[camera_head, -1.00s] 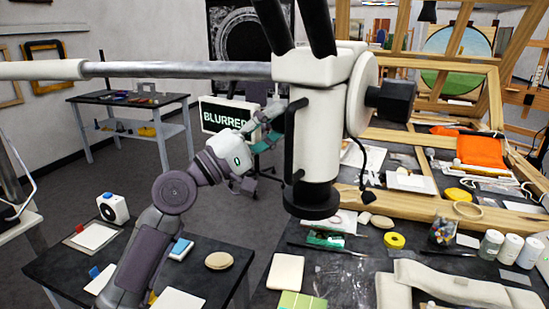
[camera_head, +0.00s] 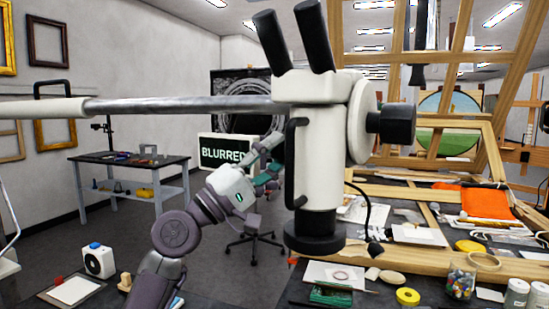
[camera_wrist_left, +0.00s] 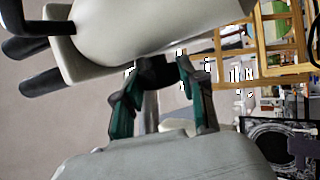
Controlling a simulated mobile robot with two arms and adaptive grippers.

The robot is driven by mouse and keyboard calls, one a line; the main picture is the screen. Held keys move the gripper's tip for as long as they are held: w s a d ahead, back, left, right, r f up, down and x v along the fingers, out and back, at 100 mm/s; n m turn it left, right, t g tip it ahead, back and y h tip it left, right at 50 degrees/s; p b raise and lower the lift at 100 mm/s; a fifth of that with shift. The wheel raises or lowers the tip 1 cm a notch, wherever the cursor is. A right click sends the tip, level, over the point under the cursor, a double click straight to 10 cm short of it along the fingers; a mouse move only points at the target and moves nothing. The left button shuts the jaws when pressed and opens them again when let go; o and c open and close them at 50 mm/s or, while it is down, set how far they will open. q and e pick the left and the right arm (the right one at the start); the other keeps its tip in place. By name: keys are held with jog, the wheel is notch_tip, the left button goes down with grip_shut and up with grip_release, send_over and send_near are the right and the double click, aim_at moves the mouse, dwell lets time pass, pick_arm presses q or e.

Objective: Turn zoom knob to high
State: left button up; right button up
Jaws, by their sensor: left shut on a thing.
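The white microscope (camera_head: 318,130) hangs from a horizontal boom, with two black eyepieces on top and a black lower end. A large dark knob (camera_head: 395,124) sticks out on its right side. My left gripper (camera_head: 274,158) is just left of the microscope body, its fingertips partly hidden in the head view. In the left wrist view, its teal-lined fingers (camera_wrist_left: 157,78) close around a dark, round knob-like part (camera_wrist_left: 155,70) below the white body. The knob's setting cannot be read. My right gripper is not in view.
A screen (camera_head: 222,151) behind my left arm reads "BLURRED". The boom (camera_head: 180,105) crosses above the arm. A workbench at lower right holds jars, yellow tape (camera_head: 407,296) and an orange cloth (camera_head: 486,203). A side table (camera_head: 130,160) stands at back left.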

pick_arm(q)
jog(key=o, duration=1.1)
jog(key=v, duration=1.2)
